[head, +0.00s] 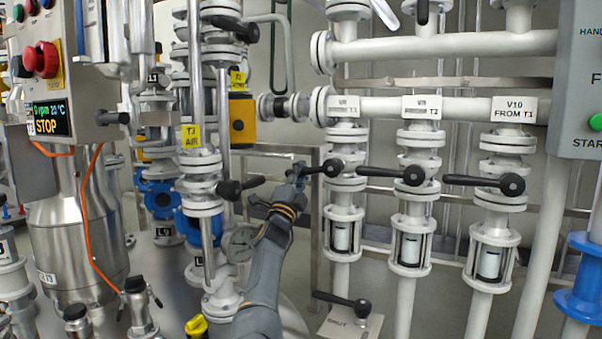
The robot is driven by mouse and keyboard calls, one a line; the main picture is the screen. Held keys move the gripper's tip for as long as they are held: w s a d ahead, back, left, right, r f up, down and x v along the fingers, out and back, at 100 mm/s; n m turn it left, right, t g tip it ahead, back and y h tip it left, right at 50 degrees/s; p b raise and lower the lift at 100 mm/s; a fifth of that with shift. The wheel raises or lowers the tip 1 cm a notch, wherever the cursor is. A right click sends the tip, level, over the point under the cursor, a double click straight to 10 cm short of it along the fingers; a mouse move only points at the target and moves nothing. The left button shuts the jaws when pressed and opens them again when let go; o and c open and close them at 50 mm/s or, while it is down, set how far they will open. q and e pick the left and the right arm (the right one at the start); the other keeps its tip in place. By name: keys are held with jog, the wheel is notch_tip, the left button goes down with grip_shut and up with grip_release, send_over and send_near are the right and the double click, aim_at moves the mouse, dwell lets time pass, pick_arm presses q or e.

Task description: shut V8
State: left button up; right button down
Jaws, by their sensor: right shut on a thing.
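The leftmost of three white valves in a row (345,184) stands on a vertical pipe. The small print on its tag (342,106) is too blurred to read, but it hangs left of the V9 and V10 tags, so I take it for V8. Its black lever (332,168) lies roughly level, across the pipe, with its round black part by the pipe and its other end to the left. My right gripper (300,171) is shut on the left end of this lever and hides part of it. My left gripper is out of view.
The V9 lever (413,175) and V10 lever (512,185) also lie level, close on the right. Another black-handled valve (229,189) and a gauge (240,244) are close left of my arm.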

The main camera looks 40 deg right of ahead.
jog(key=shift+w+a+r+m, duration=0.15)
jog(key=shift+a+r+m, duration=0.15)
jog(key=c, duration=1.7)
grip_release()
jog(key=o, duration=0.5)
jog(key=shift+a+r, duration=0.15)
jog(key=shift+a, duration=0.1)
jog(key=shift+d, duration=0.2)
jog(key=shift+a+f, duration=0.1)
jog(key=shift+f, duration=0.15)
jog(key=v, duration=1.2)
jog(key=shift+r, duration=0.1)
